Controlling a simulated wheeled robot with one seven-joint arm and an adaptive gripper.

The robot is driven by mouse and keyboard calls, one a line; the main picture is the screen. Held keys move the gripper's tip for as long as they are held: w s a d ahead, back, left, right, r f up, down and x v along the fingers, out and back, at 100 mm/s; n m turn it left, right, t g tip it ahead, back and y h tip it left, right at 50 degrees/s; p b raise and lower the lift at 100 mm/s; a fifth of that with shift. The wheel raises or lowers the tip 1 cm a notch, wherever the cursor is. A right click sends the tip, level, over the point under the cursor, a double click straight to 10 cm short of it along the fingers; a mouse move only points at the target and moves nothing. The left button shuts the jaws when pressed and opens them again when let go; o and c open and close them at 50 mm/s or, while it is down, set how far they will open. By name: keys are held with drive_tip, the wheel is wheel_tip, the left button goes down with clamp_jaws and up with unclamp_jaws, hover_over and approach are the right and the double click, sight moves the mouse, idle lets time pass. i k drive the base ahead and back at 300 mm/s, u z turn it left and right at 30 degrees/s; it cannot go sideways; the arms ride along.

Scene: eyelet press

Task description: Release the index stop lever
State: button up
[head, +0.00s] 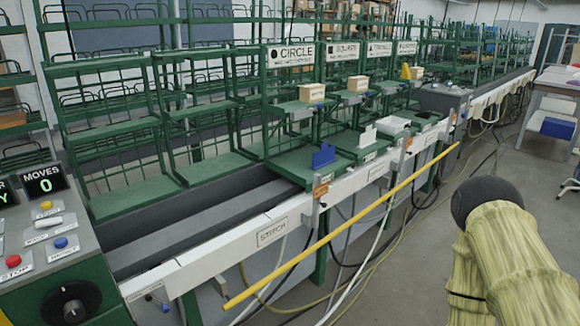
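A small lever or knob (156,300) with a dark tip sits under a label on the front of the white rail (215,250), at the lower left. The label is too small to read, so I cannot tell whether this is the index stop lever. Another small lever-like fitting (318,200) stands on the rail below an orange tag, near the STITCH sign. Its setting is unclear. My arm shows at the lower right, in a yellowish sleeve with a dark round joint. My gripper is outside the picture.
A yellow bar (350,220) slants across the front of the green line. A control panel (50,245) with buttons and a display reading MOVES 0 stands at the left. Cables (375,250) hang under the rail. A table (555,90) stands far right; floor between is open.

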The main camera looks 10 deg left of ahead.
sight(166, 309)
drive_tip(key=u, duration=1.35)
